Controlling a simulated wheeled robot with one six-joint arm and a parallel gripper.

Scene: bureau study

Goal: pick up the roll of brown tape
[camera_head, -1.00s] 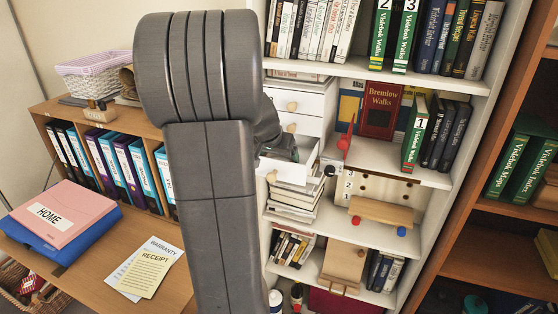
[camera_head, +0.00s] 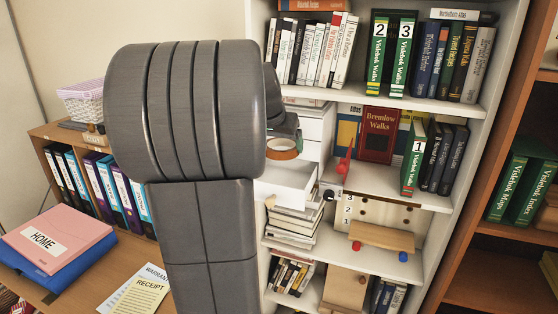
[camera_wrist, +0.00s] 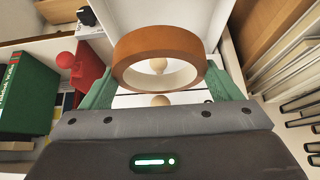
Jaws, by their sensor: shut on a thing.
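The roll of brown tape (camera_wrist: 158,46) is a brown ring with a pale inner core. In the wrist view it sits between the two green fingers of my gripper (camera_wrist: 160,80), which is shut on it. In the head view the tape (camera_head: 283,152) shows above the open white drawer (camera_head: 290,184), at the end of my gripper (camera_head: 284,138). My arm hides part of the drawer unit. The tape looks clear of the drawer's floor.
White shelves hold books, with a red book (camera_head: 379,135) right of the drawers. A small red object (camera_head: 345,158) stands close beside the drawer. A pale wooden toy bench (camera_head: 383,235) is on the shelf below. Binders and a desk are at left.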

